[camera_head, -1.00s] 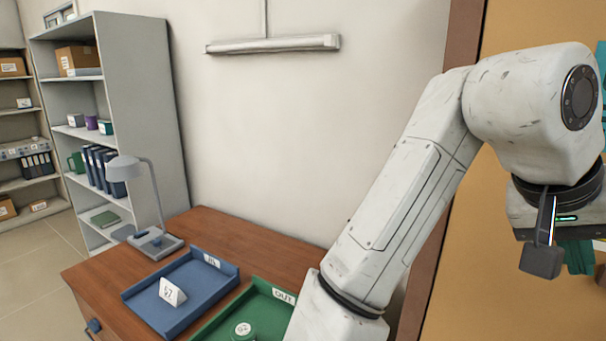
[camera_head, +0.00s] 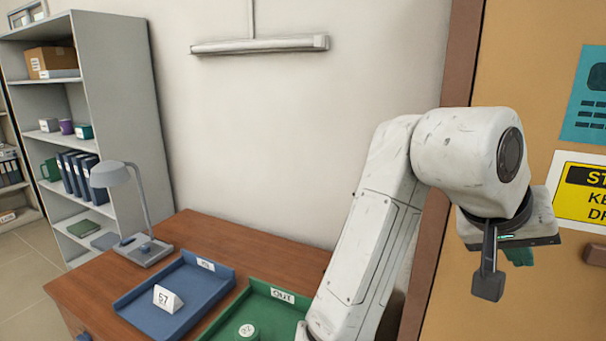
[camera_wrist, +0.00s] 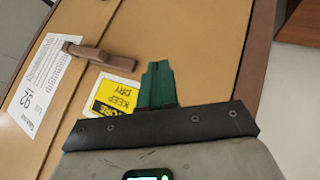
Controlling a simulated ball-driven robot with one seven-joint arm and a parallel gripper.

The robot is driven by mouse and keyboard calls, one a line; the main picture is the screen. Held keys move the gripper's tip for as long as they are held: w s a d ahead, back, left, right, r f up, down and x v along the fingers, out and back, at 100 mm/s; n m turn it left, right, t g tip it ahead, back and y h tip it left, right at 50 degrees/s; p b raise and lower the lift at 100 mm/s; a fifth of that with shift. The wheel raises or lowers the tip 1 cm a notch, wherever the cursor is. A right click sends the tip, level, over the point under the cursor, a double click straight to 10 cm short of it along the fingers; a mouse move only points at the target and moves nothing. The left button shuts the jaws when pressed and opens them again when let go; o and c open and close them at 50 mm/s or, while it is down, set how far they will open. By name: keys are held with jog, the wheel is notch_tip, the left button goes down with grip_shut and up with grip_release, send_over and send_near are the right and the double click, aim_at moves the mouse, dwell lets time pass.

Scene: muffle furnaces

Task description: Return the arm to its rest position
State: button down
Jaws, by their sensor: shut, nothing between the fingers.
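My white arm rises at the right of the head view, bent at the elbow, with its wrist hanging in front of a tan door. My gripper (camera_head: 520,257) shows only in part there, a green piece behind the dark wrist plate. In the wrist view my gripper (camera_wrist: 158,72) has its green fingers together, with nothing held between them. It is apart from the desk and points toward the tan door panel (camera_wrist: 190,40).
A wooden desk (camera_head: 262,245) holds a blue tray (camera_head: 195,318) with a tent card (camera_head: 168,299), a green tray (camera_head: 284,308) with a round item (camera_head: 246,331), and a lamp (camera_head: 110,175). A grey shelf (camera_head: 115,100) stands left. The door has a dark handle (camera_wrist: 100,55).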

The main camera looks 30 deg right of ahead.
jog(key=w+f+n+t+y, duration=0.15)
jog(key=f+n, duration=0.25)
jog(key=f, duration=0.8)
jog(key=w+f+n+t, duration=0.2)
jog(key=f+n+t, duration=0.1)
jog(key=f, duration=0.9)
jog(key=s+a+f+n+g+y, duration=0.1)
jog(key=s+a+f+y, duration=0.2)
jog(key=s+a+f, duration=0.4)
jog(key=s+a+f+n+g+y, duration=0.1)
jog(key=s+a+f+y, duration=0.3)
jog(key=f, duration=0.9)
jog(key=s+a+n, duration=0.1)
jog(key=s+a, duration=0.2)
jog(key=s, duration=0.2)
jog(key=shift+g, duration=0.35)
jog(key=shift+a, duration=0.1)
